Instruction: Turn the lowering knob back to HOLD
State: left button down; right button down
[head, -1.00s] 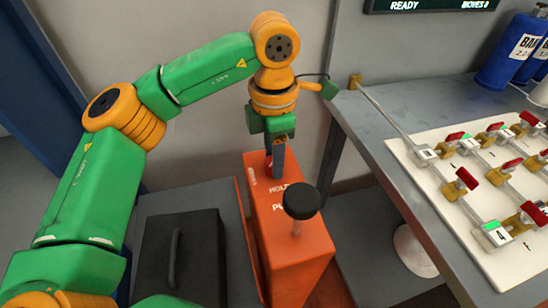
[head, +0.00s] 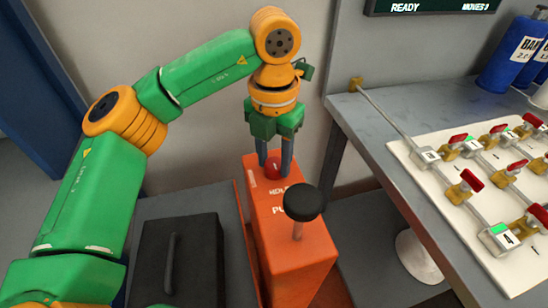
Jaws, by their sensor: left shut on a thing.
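The red lowering knob (head: 273,170) sits on the far end of the top of an orange box-shaped unit (head: 292,252). My left gripper (head: 274,164) points down over it, with one dark finger on each side. It is shut on the knob. A label that seems to read HOLD lies just in front of the knob, partly blurred. The fingers cover part of the knob, and I cannot read its exact setting. My right gripper is not in view.
A black round handle (head: 303,203) on a metal post rises from the unit's near end. A black case (head: 180,262) stands to its left. On the right, a grey table (head: 375,125) carries a white board (head: 475,240) with several red-handled valves.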

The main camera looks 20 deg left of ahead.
aim_at(274, 162)
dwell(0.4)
pick_arm(q)
jog(key=shift+c, duration=2.1)
grip_release()
notch_tip(274, 162, up, 7)
jog(key=shift+r+p, duration=0.15)
jog(key=shift+p, duration=0.7)
